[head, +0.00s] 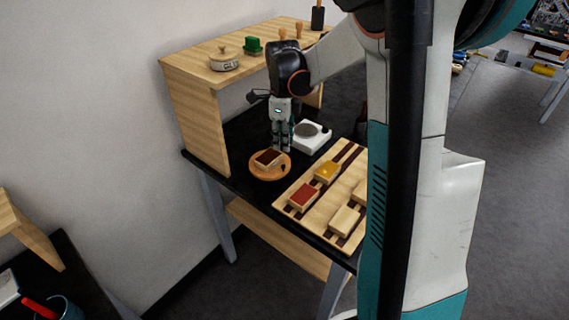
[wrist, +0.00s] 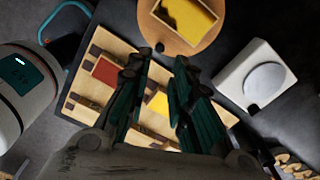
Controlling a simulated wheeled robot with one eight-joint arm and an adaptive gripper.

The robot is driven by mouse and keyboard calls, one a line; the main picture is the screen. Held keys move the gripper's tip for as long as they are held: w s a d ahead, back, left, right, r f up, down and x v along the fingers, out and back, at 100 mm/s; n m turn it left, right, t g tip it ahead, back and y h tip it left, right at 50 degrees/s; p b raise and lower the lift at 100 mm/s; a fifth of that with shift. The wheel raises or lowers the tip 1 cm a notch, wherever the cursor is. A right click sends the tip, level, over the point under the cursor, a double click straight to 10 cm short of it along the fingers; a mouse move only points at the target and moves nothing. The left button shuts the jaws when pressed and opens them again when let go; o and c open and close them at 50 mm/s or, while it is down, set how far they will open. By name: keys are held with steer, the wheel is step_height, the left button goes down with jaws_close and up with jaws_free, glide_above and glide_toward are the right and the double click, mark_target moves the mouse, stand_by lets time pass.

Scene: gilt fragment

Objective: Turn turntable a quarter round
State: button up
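The turntable is a round wooden disc (head: 256,171) on the black table, and part of it shows at the top of the wrist view (wrist: 206,38). A small open wooden box (head: 267,159) sits on it; its inside looks dark brown in the head view and yellow in the wrist view (wrist: 187,18). A small dark knob (wrist: 160,47) shows at the disc's rim. My gripper (head: 282,149) points down beside the disc's far edge. In the wrist view its fingers (wrist: 162,62) are apart with nothing between them. I cannot tell whether a fingertip touches the disc.
A slotted wooden board (head: 315,207) with red (head: 303,196) and yellow (head: 327,170) filled boxes lies right of the disc. A white device with a round plate (head: 311,136) stands behind. A wooden shelf (head: 197,122) rises at the left, with a pot (head: 225,62) on top.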

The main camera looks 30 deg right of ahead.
mark_target(283, 161)
step_height(283, 161, down, 9)
steer(key=b, duration=0.2)
steer(key=shift+r+b, duration=0.1)
steer(key=shift+b, duration=0.2)
steer(key=shift+c, duration=0.2)
jaws_close()
